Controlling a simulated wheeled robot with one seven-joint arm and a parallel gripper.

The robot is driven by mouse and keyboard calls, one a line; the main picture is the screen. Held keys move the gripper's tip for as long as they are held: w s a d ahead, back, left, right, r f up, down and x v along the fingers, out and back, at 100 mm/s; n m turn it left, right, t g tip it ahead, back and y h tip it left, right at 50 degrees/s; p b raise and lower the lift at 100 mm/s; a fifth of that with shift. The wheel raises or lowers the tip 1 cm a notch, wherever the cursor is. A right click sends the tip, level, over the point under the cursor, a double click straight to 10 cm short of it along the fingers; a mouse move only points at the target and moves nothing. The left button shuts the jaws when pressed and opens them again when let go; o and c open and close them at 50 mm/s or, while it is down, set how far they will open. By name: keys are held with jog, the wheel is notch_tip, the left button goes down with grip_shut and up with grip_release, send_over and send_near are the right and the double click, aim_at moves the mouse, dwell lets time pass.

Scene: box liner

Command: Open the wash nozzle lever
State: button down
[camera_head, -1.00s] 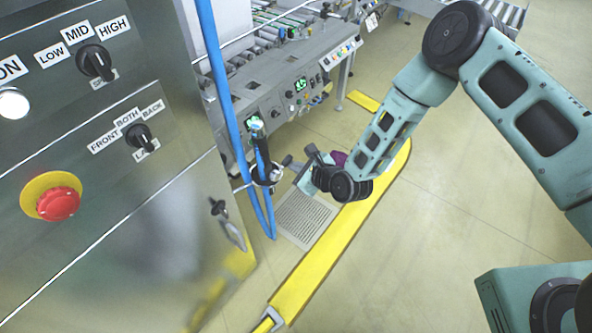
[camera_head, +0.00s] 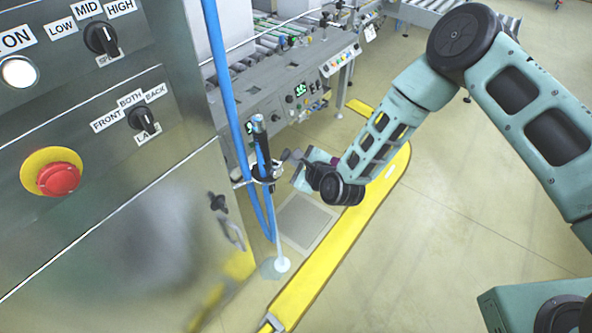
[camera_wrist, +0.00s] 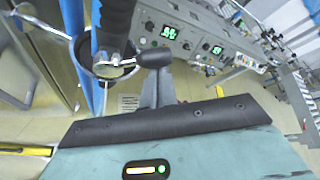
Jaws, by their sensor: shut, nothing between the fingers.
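The wash nozzle (camera_head: 261,150) is a dark upright tube with blue on it, seated in a ring holder beside the blue hose. Its lever (camera_head: 283,156) sticks out to the right with a dark knob. A pale stream of water (camera_head: 278,235) runs down from the nozzle to the floor. My gripper (camera_head: 297,157) is shut and empty, its tips at the lever's end. In the wrist view the lever (camera_wrist: 122,61) points right from the nozzle, and my closed fingertips (camera_wrist: 155,60) are against or just beside its end; I cannot tell if they touch.
A steel control cabinet (camera_head: 150,240) with knobs and a red stop button (camera_head: 58,178) stands at left. A blue hose (camera_head: 228,95) hangs beside the nozzle. A conveyor machine (camera_head: 280,100) is behind. A yellow floor strip (camera_head: 335,255) and a drain plate (camera_head: 306,222) lie below. Floor at right is clear.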

aim_at(263, 153)
jog(key=n+t+b, duration=0.1)
jog(key=s+a+r+n+t+b, duration=0.1)
jog(key=n, duration=0.1)
jog(key=shift+r+h+b, duration=0.3)
jog(key=shift+h+b, duration=0.1)
jog(key=shift+s+r, duration=0.15)
jog(key=shift+s+a+r, duration=0.1)
jog(key=shift+r, duration=0.05)
jog(key=shift+b, duration=0.3)
